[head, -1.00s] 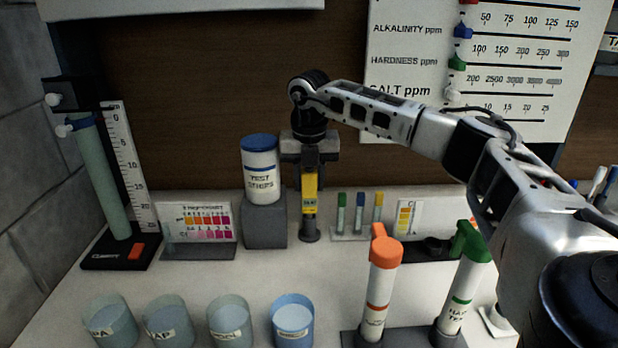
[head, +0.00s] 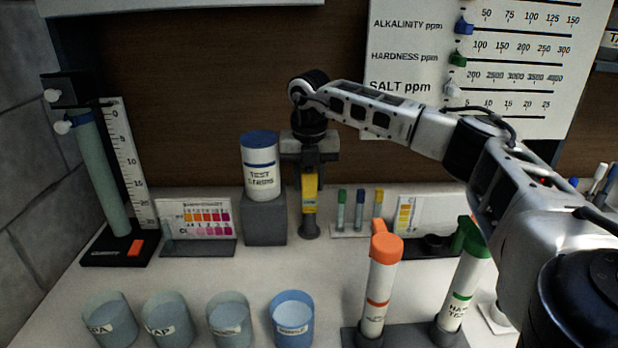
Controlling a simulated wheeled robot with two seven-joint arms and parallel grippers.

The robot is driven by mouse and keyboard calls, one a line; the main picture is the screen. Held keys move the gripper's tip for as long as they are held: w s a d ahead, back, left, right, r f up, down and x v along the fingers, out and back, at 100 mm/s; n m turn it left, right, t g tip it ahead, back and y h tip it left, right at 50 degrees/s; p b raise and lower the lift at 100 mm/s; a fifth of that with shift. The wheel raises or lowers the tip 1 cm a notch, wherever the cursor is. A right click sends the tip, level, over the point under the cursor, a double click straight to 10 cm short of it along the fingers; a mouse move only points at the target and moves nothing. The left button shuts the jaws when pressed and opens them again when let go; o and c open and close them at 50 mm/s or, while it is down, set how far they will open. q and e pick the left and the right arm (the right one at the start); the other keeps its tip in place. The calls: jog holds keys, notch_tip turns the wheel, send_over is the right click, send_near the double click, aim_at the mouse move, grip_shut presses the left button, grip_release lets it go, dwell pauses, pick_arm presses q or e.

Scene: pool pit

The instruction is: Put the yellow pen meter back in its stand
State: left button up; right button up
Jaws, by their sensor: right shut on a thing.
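The yellow pen meter (head: 309,191) stands upright below my right gripper (head: 309,168), which is shut on its upper end. Its lower end is at a small dark round stand (head: 309,229) on the white counter, just right of the grey block. I cannot tell how deep the pen meter sits in the stand. My left gripper is not in view.
A test strips tub (head: 261,170) stands on a grey block (head: 264,219) close left of the pen meter. Small vials (head: 359,212) stand to its right. Several cups (head: 229,322) and an orange-capped tube (head: 379,290) are in front. Bare counter lies between.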

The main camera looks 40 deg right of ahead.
jog(key=shift+f, duration=0.25)
jog(key=o, duration=1.1)
notch_tip(320, 180, up, 3)
jog(key=shift+f+p, duration=0.1)
jog(key=shift+p, duration=1.1)
jog(key=shift+r+p, duration=0.4)
jog(key=shift+r, duration=1.75)
